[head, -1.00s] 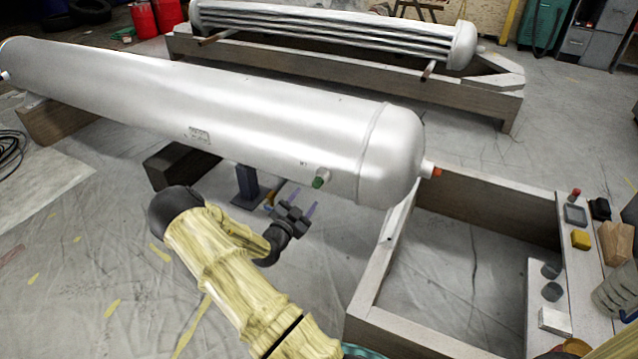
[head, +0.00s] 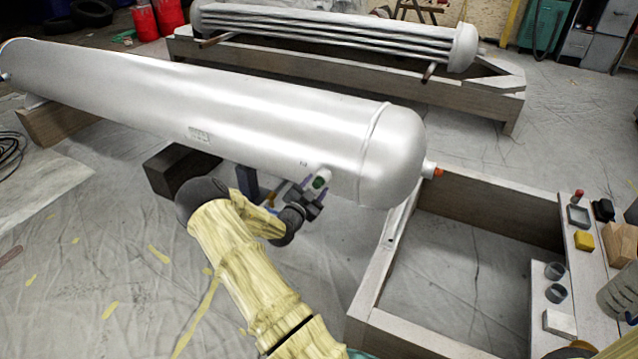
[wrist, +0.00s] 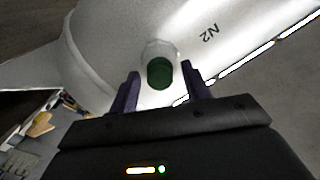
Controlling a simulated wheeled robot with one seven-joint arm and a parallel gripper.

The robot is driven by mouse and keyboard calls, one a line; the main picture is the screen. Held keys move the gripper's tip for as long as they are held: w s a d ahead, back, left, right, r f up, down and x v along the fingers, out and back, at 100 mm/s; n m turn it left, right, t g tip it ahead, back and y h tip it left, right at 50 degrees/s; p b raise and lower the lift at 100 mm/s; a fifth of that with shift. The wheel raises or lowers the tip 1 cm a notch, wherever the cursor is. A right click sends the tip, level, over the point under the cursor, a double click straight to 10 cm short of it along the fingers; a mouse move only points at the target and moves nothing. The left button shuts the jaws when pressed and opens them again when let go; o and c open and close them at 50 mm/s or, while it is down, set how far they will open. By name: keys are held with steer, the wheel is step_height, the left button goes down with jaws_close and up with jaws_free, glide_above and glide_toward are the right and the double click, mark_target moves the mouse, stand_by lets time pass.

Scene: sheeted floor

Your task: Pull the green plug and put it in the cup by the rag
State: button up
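The green plug (head: 319,182) sits in a short nozzle marked N2 on the near side of the silver tank (head: 250,125). In the wrist view the green plug (wrist: 160,73) is centred just beyond my fingertips. My gripper (head: 309,190) is open, its two dark fingers spread either side of the plug's line in the wrist view (wrist: 163,86); contact cannot be told. The nearer one is beside a white folded piece (head: 559,323), which looks like the rag.
A wooden frame (head: 375,290) stands at right. Its plank holds a yellow block (head: 584,241), a grey box (head: 578,216) and a large clear beaker (head: 618,295).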

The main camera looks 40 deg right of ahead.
mark_target(316, 186)
jaws_close()
steer(key=shift+a, duration=0.1)
steer(key=shift+p+v, duration=0.5)
steer(key=shift+v, duration=2)
steer(key=shift+p+v, duration=0.3)
steer(key=shift+v, duration=1.65)
steer(key=shift+a, duration=0.1)
steer(key=w+a+r+n+t+y+p, duration=0.1)
steer(key=a+r+n+t+y+p, duration=0.25)
steer(key=a, duration=0.65)
steer(key=w+a+r+n+t+y+p, duration=0.1)
steer(key=a+r+n+t+y+p, duration=0.2)
steer(key=a, duration=0.6)
steer(key=w+a+r+n+t+y+p, duration=0.1)
steer(key=a+r+n+t+y+p, duration=0.25)
steer(key=a, duration=0.65)
steer(key=s+r+n+y+p, duration=0.1)
steer(key=s+r+y+p, duration=0.2)
steer(key=r+p, duration=0.8)
steer(key=s+r+n+t+y+p, duration=0.1)
steer(key=r+p, duration=1.1)
steer(key=p, duration=1.3)
steer(key=s+n+y, duration=0.1)
steer(key=s+y, duration=0.1)
steer(key=s, duration=0.1)
steer(key=shift+d+n+y, duration=0.15)
steer(key=shift+n+y, duration=0.15)
